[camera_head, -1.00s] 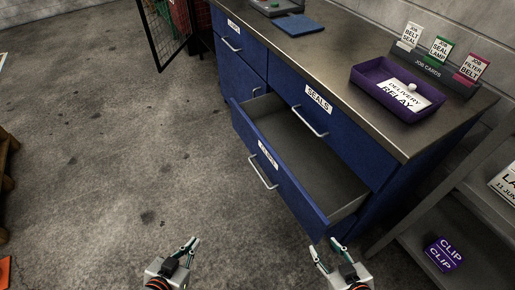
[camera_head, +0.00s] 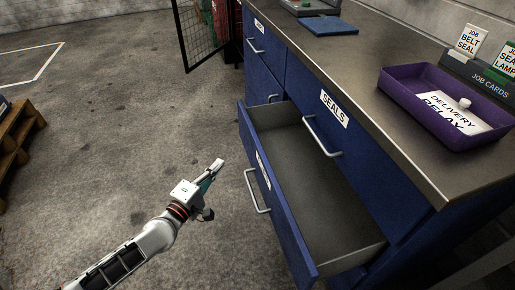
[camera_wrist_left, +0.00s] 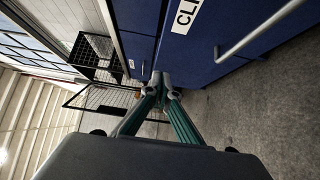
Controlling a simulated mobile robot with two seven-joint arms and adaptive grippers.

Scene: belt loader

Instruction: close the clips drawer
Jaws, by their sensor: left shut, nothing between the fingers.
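The clips drawer (camera_head: 290,232) is the blue lower drawer under the seals drawer. It stands pulled far out, and its grey inside looks empty. Its bar handle (camera_head: 257,192) is on the front face, and its label is seen at a steep angle. In the left wrist view the drawer front (camera_wrist_left: 222,30) shows a partly cut-off label starting "CLI" and the handle (camera_wrist_left: 262,32). My left gripper (camera_head: 219,165) is shut and empty, in front of the drawer and a little left of the handle, apart from it. In the left wrist view its fingers (camera_wrist_left: 162,80) meet at the tips. My right gripper is out of view.
The seals drawer (camera_head: 330,130) above is shut. On the worktop (camera_head: 340,60) are a purple tray (camera_head: 400,82) with a delivery relay card, a job cards holder (camera_head: 480,75) and a blue pad (camera_head: 330,26). A pallet (camera_head: 18,135) lies at left. The floor between is clear.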

